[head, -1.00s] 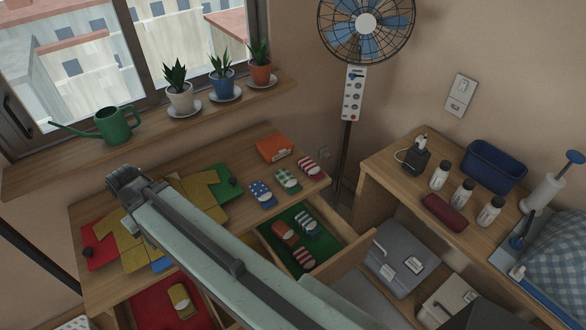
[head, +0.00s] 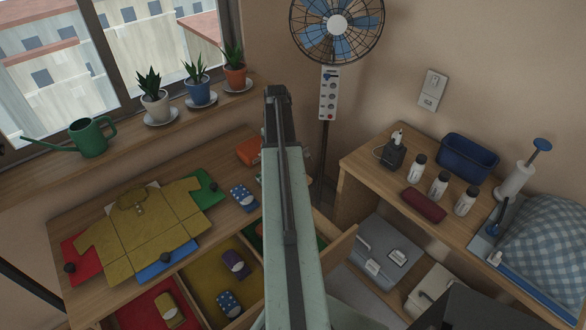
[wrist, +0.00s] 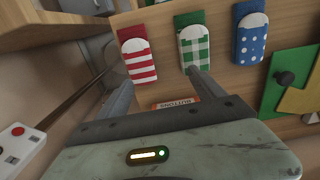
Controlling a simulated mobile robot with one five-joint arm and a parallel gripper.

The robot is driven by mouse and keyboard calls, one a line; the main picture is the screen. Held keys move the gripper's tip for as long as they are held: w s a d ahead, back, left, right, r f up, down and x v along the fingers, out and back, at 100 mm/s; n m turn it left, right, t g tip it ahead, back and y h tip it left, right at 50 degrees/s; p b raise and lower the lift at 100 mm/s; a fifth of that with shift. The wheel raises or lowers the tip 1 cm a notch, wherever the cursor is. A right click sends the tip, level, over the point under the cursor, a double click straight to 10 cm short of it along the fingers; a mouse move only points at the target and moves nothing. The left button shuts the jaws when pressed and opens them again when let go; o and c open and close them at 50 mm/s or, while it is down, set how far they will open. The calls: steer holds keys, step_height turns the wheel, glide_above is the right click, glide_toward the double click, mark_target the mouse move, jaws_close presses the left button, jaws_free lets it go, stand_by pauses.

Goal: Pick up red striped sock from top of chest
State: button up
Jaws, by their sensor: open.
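In the wrist view the red striped sock (wrist: 137,60) lies folded on the wooden chest top (wrist: 225,82), at the left of a row. A green checked sock (wrist: 195,45) and a blue dotted sock (wrist: 250,38) lie to its right. My gripper (wrist: 160,80) is open and empty, its fingers apart; the red striped sock shows beyond the left finger and the green sock beyond the right one. In the head view my arm hides the red striped and green socks, while the blue dotted sock (head: 243,197) shows beside it.
An orange box (head: 248,151) lies at the chest's back. A yellow shirt (head: 150,222) is spread left of the socks. Open drawers below hold more socks, such as a purple one (head: 236,263). A standing fan (head: 336,25) and a side desk (head: 375,165) are right.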

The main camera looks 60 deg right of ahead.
steer(key=s+d, duration=0.3)
steer(key=shift+d, duration=0.1)
step_height(320, 180, down, 8)
steer(key=b, duration=0.8)
steer(key=shift+r, duration=0.1)
steer(key=c, duration=1.4)
